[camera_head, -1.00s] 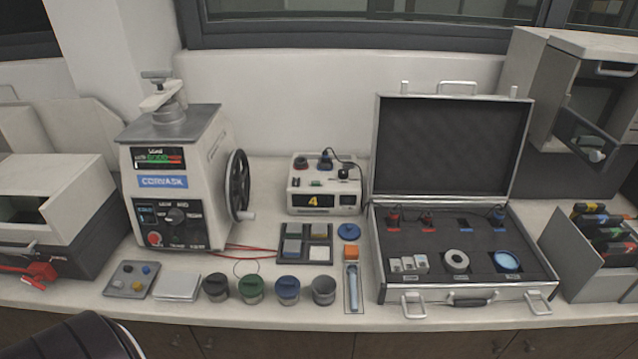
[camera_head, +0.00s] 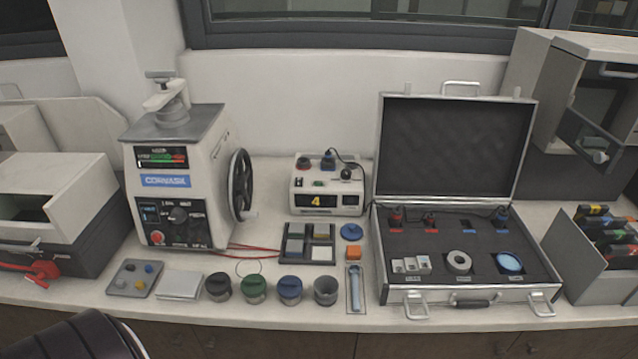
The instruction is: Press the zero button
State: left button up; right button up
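The mounting press (camera_head: 178,178) stands at the left of the bench, with a black display on top, a blue label, a dark knob and a red button (camera_head: 157,237) on its lower panel. A black handwheel (camera_head: 240,184) is on its right side. A small white box (camera_head: 326,186) with a yellow "4", a dark display and several knobs stands behind the middle of the bench. No button label reading zero is legible. Neither gripper is in view; a dark rounded part at the lower left seems to be mine.
An open silver case (camera_head: 460,292) with fitted parts takes the right of the bench. A tray of squares (camera_head: 307,262), several dark cups (camera_head: 254,288), a plate with coloured knobs (camera_head: 135,278) and a grey box of tools (camera_head: 602,268) line the bench.

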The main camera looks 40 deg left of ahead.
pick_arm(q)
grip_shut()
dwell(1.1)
